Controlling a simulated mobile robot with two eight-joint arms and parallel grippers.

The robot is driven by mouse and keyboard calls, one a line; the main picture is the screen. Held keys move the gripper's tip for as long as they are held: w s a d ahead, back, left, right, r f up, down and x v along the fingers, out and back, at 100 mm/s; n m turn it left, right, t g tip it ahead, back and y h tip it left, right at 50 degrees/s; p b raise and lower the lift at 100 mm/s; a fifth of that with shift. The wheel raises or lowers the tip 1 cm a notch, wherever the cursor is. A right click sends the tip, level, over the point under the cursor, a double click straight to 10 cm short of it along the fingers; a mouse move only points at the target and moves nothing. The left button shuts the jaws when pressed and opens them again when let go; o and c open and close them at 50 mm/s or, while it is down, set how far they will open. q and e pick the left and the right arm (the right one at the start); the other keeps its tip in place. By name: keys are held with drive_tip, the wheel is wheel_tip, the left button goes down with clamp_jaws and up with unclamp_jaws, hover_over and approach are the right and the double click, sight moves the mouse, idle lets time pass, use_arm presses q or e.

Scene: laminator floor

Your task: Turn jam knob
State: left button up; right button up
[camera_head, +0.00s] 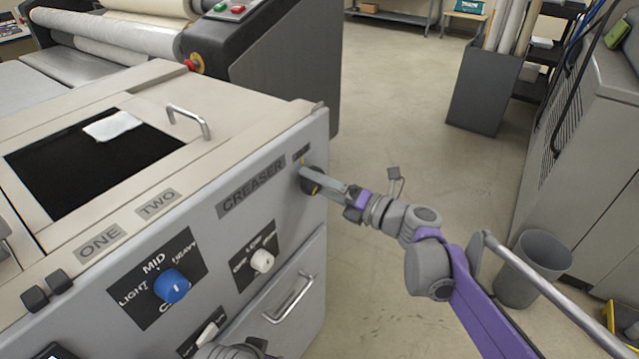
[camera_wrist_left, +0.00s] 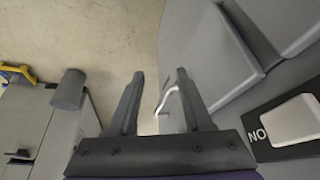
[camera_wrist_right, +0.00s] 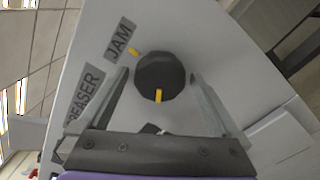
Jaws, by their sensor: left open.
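The jam knob (camera_head: 311,181) is a round black knob at the right end of the grey front panel. In the right wrist view the knob (camera_wrist_right: 172,72) has a yellow pointer stripe toward the gripper base, and a yellow mark sits on the panel beside the JAM label (camera_wrist_right: 120,39). My right gripper (camera_head: 322,184) is at the knob, its fingers spread on either side of it; small gaps show between fingers and knob. My left gripper (camera_wrist_left: 158,78) is open and empty low in front of the panel, mostly below the head view.
The panel also carries a blue knob (camera_head: 172,286), a white knob (camera_head: 262,260), a white switch (camera_head: 207,334) and a drawer handle (camera_head: 290,299). A grey bin (camera_head: 535,268) stands on the floor at right. The floor between is clear.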

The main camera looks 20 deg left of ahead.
drive_tip(key=shift+d, duration=0.15)
drive_tip(key=v, duration=1)
drive_tip(key=shift+s+d, duration=0.2)
drive_tip(key=shift+d, duration=0.05)
drive_tip(key=s+d+f+n+g+h+p, duration=0.1)
drive_tip(key=s+d+f+n+h+p, duration=0.25)
drive_tip(key=s+n, duration=0.4)
drive_tip(key=s+d+f+n+g+h+p, duration=0.1)
drive_tip(key=s+d+f+n+h+p, duration=0.15)
drive_tip(key=s+n+h, duration=0.5)
drive_tip(key=s+d+f+n+h+p, duration=0.1)
drive_tip(key=s+d+f+n+h, duration=0.1)
drive_tip(key=d+n, duration=0.5)
drive_tip(key=s+d+f+n+t+h+p, duration=0.1)
drive_tip(key=s+d+n, duration=0.4)
drive_tip(key=n, duration=0.5)
drive_tip(key=d+f+h+p, duration=0.1)
drive_tip(key=d+f+h, duration=0.1)
drive_tip(key=shift+s+d+n+p, duration=0.3)
drive_tip(key=shift+s+d+n, duration=0.05)
drive_tip(key=shift+d+n, duration=0.05)
drive_tip(key=shift+s+d+n+h, duration=0.25)
drive_tip(key=shift+d+n+h, duration=0.25)
drive_tip(key=shift+n, duration=0.1)
drive_tip(key=shift+c, duration=0.2)
